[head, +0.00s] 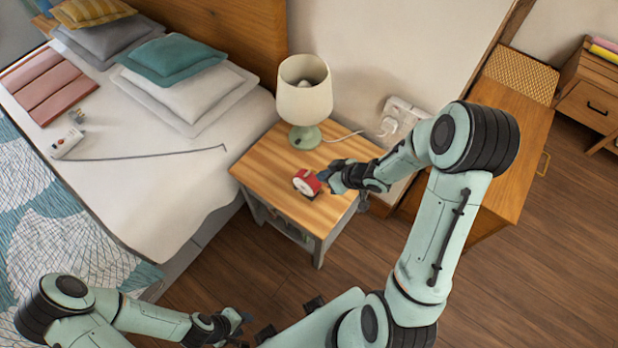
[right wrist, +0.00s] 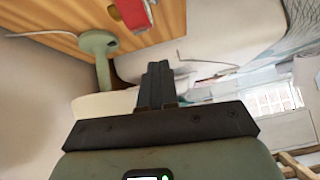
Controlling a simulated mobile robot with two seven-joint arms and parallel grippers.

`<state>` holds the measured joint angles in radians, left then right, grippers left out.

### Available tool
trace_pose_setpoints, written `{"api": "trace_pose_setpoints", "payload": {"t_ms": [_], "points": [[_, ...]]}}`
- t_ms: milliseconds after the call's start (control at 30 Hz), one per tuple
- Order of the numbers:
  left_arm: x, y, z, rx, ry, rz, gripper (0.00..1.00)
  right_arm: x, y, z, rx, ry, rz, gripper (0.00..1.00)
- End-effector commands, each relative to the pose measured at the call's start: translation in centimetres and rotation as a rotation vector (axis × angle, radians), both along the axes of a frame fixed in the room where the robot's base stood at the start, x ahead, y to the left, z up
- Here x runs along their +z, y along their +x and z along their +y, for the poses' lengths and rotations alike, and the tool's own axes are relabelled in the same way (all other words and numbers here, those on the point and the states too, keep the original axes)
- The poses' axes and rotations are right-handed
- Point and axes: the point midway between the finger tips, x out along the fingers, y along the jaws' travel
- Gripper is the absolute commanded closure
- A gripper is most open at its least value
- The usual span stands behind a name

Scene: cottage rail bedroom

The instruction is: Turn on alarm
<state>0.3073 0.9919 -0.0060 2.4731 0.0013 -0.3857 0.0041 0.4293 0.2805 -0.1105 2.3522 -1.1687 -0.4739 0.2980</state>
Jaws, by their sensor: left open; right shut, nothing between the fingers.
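A red alarm clock with a round white face (head: 306,182) stands on the wooden nightstand (head: 270,170), in front of the lamp. My right gripper (head: 325,177) is shut and empty, its fingertips right beside the clock's right side in the head view; I cannot tell whether they touch it. In the right wrist view the clock (right wrist: 131,12) shows at the top edge, partly cut off, beyond the shut fingers (right wrist: 156,75). My left gripper (head: 240,325) is open and empty, low in the head view, away from the nightstand.
A lamp (head: 305,88) with a cream shade and green base stands at the nightstand's back. A wall outlet (head: 402,112) holds its plug. The bed (head: 150,190) is to the left, a wooden cabinet (head: 510,130) to the right. Wooden floor lies open in front.

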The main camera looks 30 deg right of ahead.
Motion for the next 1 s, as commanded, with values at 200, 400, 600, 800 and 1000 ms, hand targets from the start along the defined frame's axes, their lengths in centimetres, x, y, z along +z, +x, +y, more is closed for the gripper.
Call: {"api": "trace_pose_setpoints", "payload": {"t_ms": [200, 400, 600, 800, 1000], "points": [[-0.6, -0.5, 0.0, -0.001, 0.001, 0.005, 0.57, 2.1, 0.0, -1.6, 0.057, -0.065, -0.062, 1.0], [-0.6, -0.4, 0.0, 0.0, 0.0, 0.004, 0.57, 2.3, 0.0, -1.7, 0.063, -0.068, -0.066, 1.0], [-0.7, -0.5, 0.0, 0.0, 0.0, 0.006, 0.57, 2.1, 0.1, -1.6, 0.062, -0.068, -0.065, 1.0], [-1.9, -1.3, 0.0, -0.001, -0.001, 0.014, 0.57, 0.2, 1.5, -0.9, 0.067, -0.067, -0.063, 1.0], [-3.4, -2.2, 0.0, 0.0, 0.0, 0.025, 0.57, -3.0, 4.3, 0.3, 0.067, -0.066, -0.063, 1.0]]}}
